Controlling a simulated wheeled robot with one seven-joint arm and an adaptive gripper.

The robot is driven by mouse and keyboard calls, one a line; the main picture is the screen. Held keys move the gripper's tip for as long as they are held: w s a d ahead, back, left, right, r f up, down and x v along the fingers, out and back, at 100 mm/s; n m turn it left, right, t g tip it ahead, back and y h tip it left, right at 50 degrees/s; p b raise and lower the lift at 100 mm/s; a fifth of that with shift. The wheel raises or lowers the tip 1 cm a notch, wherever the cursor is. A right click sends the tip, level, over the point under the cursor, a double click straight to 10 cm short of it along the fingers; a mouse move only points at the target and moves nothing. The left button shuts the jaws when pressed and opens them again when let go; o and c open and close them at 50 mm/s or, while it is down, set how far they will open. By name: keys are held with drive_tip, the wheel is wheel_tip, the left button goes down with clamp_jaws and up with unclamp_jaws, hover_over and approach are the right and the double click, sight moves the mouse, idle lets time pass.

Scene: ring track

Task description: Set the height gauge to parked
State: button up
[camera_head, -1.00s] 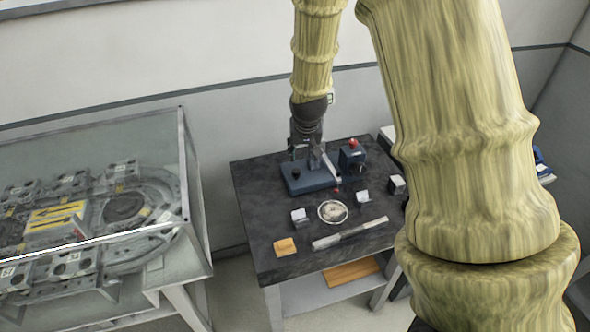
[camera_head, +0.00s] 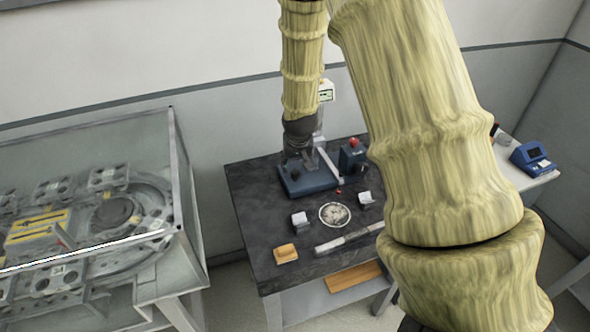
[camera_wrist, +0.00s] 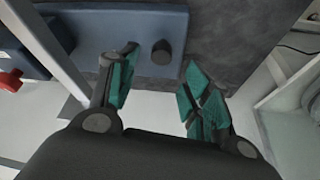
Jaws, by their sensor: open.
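The height gauge has a blue base (camera_head: 308,184) at the back of the dark tabletop in the head view. Its pale upright shows beside my arm, with a small display (camera_head: 326,92) near the top. My gripper (camera_head: 298,172) points down over the base and partly hides it. In the wrist view the blue base (camera_wrist: 125,35) carries a dark round knob (camera_wrist: 161,52). My open gripper (camera_wrist: 160,80) has its teal fingertips on either side of the knob's near side, with nothing between them. Whether a finger touches the knob I cannot tell.
A blue unit with a red knob (camera_head: 353,144) stands right of the gauge. A round dish (camera_head: 334,215), small blocks and a metal bar (camera_head: 345,240) lie in front. A glass-covered ring track (camera_head: 90,215) stands left. A blue device (camera_head: 532,158) sits on a table right.

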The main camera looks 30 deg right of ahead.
sight(295, 172)
drive_tip(key=shift+p+x, duration=1)
drive_tip(key=shift+x, duration=2.35)
drive_tip(key=shift+a, duration=0.1)
drive_tip(key=shift+c, duration=0.5)
clamp_jaws()
